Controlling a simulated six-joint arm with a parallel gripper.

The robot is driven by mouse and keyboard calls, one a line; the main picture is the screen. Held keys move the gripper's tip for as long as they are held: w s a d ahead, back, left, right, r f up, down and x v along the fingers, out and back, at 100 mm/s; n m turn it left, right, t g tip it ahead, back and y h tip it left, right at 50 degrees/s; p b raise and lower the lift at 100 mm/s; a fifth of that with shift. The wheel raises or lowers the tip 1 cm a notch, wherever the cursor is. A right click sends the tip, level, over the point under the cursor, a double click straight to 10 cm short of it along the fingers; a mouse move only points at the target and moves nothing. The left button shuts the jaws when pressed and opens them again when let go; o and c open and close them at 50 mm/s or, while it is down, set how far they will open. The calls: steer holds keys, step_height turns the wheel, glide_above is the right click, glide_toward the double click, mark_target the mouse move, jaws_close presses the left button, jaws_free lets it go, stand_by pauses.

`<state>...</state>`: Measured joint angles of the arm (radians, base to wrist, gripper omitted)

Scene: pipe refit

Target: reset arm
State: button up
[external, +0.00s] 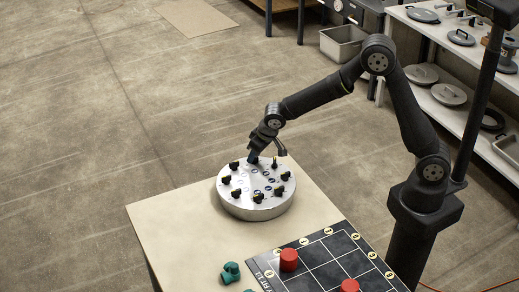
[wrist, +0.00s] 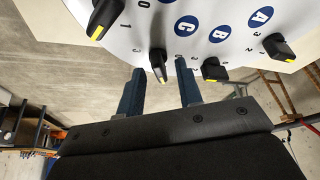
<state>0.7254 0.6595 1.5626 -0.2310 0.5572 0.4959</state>
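My gripper (external: 254,160) hangs at the back edge of a round silver panel (external: 250,209) with several black knobs. In the wrist view my gripper (wrist: 159,68) shows two blue fingers spread apart, with a clear gap between them. A black knob with a yellow mark (wrist: 158,64) sits in line with that gap, at the level of the fingertips. I cannot tell whether the fingers are around it or short of it. No contact with the knob shows. The panel's white face with blue letter discs (wrist: 217,29) fills the top of the wrist view.
The panel stands on a beige table (external: 170,218). A dark marked board (external: 325,262) at the front right holds red cylinders (external: 289,260). A green part (external: 231,272) lies left of the board. Shelves with lids (external: 448,94) stand at the right. The floor at the left is clear.

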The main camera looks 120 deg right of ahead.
steer(key=v, duration=1.7)
steer(key=x, duration=1.7)
steer(key=shift+f, duration=0.15)
steer(key=shift+n+t, duration=0.3)
steer(key=shift+n, duration=0.7)
steer(key=s+a+r, duration=0.2)
steer(key=r, duration=0.5)
steer(key=s+a+r+n, duration=0.1)
steer(key=s+a+r, duration=0.1)
steer(key=r, duration=0.6)
steer(key=shift+a+r+y, duration=0.25)
steer(key=shift+r+y, duration=0.05)
steer(key=shift+y, duration=0.1)
steer(key=shift+o, duration=0.2)
